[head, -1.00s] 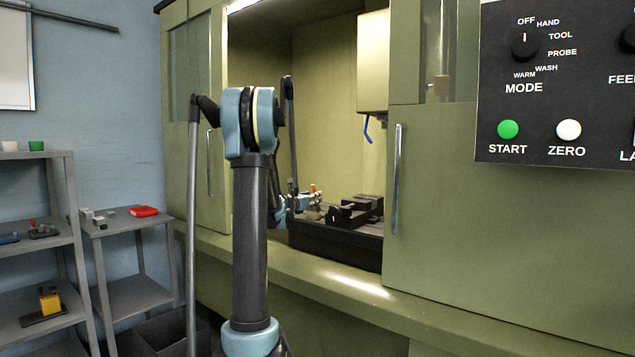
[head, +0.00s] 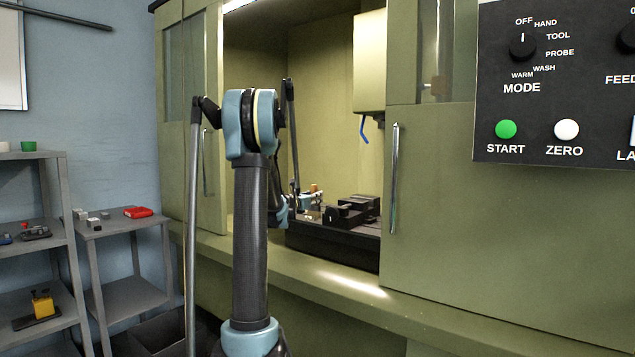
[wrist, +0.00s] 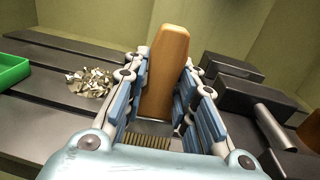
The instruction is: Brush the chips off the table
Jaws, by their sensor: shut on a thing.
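My gripper (wrist: 163,80) is shut on a brush (wrist: 166,60) with a brown wooden handle. The handle stands up between the fingers, and a strip of bristles shows low between them. In the head view my gripper (head: 306,198) is small, inside the machine opening and partly hidden by my arm. A pile of silvery chips (wrist: 90,82) lies on the dark slotted table (wrist: 45,103), left of the brush and apart from it in the wrist view. The table's front (head: 335,246) also shows in the head view.
A green tray (wrist: 8,70) is at the left edge of the wrist view. Dark vise blocks (wrist: 245,88) and a grey cylinder (wrist: 274,127) stand on the right. The machine door (head: 440,230) borders the opening. The table left of the brush is mostly clear.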

